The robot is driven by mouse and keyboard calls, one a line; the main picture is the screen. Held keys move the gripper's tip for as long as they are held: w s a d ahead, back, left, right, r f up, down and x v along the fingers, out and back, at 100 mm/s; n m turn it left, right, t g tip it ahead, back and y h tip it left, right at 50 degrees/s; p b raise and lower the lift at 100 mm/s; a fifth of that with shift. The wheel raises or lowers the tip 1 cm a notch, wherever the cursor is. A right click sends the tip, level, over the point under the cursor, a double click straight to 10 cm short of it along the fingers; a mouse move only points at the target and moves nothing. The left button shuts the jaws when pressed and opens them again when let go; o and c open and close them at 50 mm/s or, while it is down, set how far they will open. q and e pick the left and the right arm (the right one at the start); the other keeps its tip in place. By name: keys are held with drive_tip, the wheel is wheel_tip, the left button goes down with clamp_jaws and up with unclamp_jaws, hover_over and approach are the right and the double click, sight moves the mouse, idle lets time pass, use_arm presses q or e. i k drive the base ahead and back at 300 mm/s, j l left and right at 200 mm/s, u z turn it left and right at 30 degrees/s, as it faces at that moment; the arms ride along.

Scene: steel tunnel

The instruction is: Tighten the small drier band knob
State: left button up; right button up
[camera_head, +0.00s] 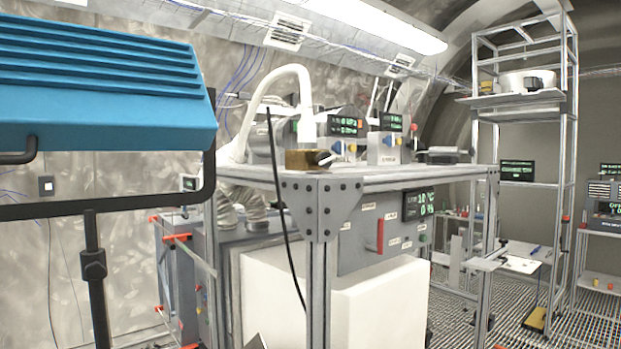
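I cannot make out for certain a small drier band knob. A brass-coloured block (305,160) with a small dark and silver fitting (325,159) on its right side sits on the near corner of the steel-framed bench (400,178). A thick white hose (275,80) arches down behind it. Ribbed ducts (256,208) hang at the left of the bench. Neither of my grippers can be made out. A small grey piece at the bottom edge is too cut off to identify.
A blue louvred lamp (100,85) on a black stand fills the left foreground. A large white box (380,305) stands under the bench, beside a control panel with a red handle (380,235). A tall shelf frame (570,130) stands at right, with grated floor (510,335) before it.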

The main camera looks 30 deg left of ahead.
sight(324, 159)
drive_tip(key=i+l+u, duration=0.15)
drive_tip(key=u, duration=1.6)
drive_tip(key=l+u, duration=0.4)
drive_tip(key=l, duration=0.15)
drive_tip(key=l+u, duration=0.4)
drive_tip(key=k+l+u, duration=0.15)
drive_tip(key=l+u, duration=0.25)
drive_tip(key=l, duration=0.2)
drive_tip(key=k+l+u, duration=0.15)
drive_tip(key=l+u, duration=0.2)
drive_tip(key=l, duration=0.15)
